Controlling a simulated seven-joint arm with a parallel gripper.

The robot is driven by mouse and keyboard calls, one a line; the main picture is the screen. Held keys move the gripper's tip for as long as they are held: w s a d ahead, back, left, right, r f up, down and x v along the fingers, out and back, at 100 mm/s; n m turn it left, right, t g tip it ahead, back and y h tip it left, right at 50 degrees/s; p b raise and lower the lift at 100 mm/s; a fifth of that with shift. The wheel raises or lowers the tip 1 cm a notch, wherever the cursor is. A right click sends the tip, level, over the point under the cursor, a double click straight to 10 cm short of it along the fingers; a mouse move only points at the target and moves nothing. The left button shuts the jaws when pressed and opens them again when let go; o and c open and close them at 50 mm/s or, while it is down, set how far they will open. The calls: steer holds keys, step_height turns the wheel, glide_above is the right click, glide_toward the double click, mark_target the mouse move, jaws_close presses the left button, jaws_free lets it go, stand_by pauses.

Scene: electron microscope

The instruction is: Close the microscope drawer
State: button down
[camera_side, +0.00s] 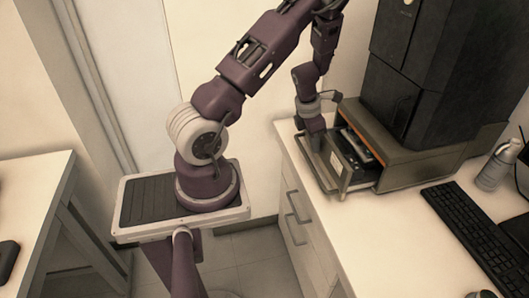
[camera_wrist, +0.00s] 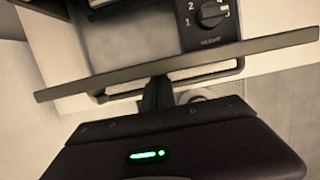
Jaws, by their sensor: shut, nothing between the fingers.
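The microscope drawer (camera_side: 352,170) stands open, pulled out to the left from the low brown base (camera_side: 408,160) under the dark microscope body (camera_side: 405,75). Its front has a bar handle (camera_side: 321,166). My gripper (camera_side: 318,150) points down at the far end of the drawer front, beside the handle. In the wrist view my shut fingers (camera_wrist: 157,92) reach the long front edge of the drawer (camera_wrist: 230,50) and overlap the handle (camera_wrist: 225,72); I cannot tell whether they touch. A dial panel with numbers (camera_wrist: 208,18) shows behind that edge.
The base stands on a white counter with drawers (camera_side: 300,215). A black keyboard (camera_side: 475,235) and a grey bottle (camera_side: 497,165) are on the counter at the right. The counter top in front of the open drawer is clear. A wall is behind my gripper.

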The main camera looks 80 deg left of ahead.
mark_target(349, 144)
steer(key=w, duration=1)
steer(key=shift+w, duration=0.7)
